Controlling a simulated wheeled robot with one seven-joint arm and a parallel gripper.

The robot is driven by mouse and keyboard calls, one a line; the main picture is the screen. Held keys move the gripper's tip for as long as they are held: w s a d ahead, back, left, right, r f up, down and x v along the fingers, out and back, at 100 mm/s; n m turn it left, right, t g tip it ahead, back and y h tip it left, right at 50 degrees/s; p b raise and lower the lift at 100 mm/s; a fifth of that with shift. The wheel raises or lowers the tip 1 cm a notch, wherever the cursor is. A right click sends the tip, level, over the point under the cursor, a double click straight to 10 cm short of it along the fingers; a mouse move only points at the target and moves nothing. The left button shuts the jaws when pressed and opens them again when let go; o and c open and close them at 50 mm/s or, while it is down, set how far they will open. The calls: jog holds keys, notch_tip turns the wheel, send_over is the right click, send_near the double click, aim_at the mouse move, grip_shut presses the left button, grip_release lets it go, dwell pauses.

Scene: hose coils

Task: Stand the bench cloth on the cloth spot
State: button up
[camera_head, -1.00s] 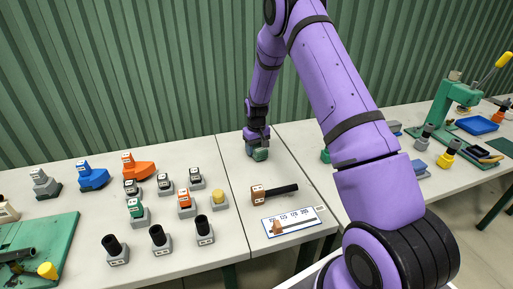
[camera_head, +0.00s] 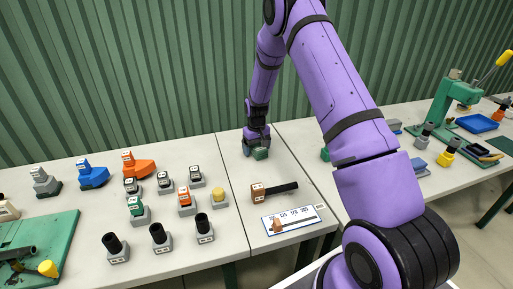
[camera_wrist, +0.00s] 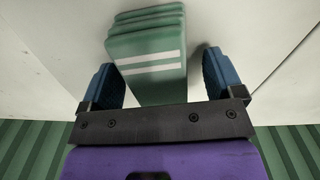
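The bench cloth is a green folded bundle with two white stripes, seen in the wrist view (camera_wrist: 150,75). In the head view the cloth (camera_head: 260,154) is a small green block on the middle bench, near the back. My gripper (camera_head: 257,148) is right over it, pointing down. In the wrist view my gripper (camera_wrist: 165,82) has its blue fingers spread on either side of the cloth. A clear gap shows at the right finger; the left finger is close to the cloth's edge. I cannot make out a marked cloth spot; the cloth and gripper may hide it.
Several small fittings on grey blocks (camera_head: 157,237) stand to the left. A green press (camera_head: 443,105) stands far right. Bare bench surrounds the cloth.

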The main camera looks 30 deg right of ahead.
jog(key=shift+r, duration=0.1)
dwell(0.6)
jog(key=shift+r, duration=3.8)
jog(key=shift+r, duration=0.1)
notch_tip(320, 180, up, 11)
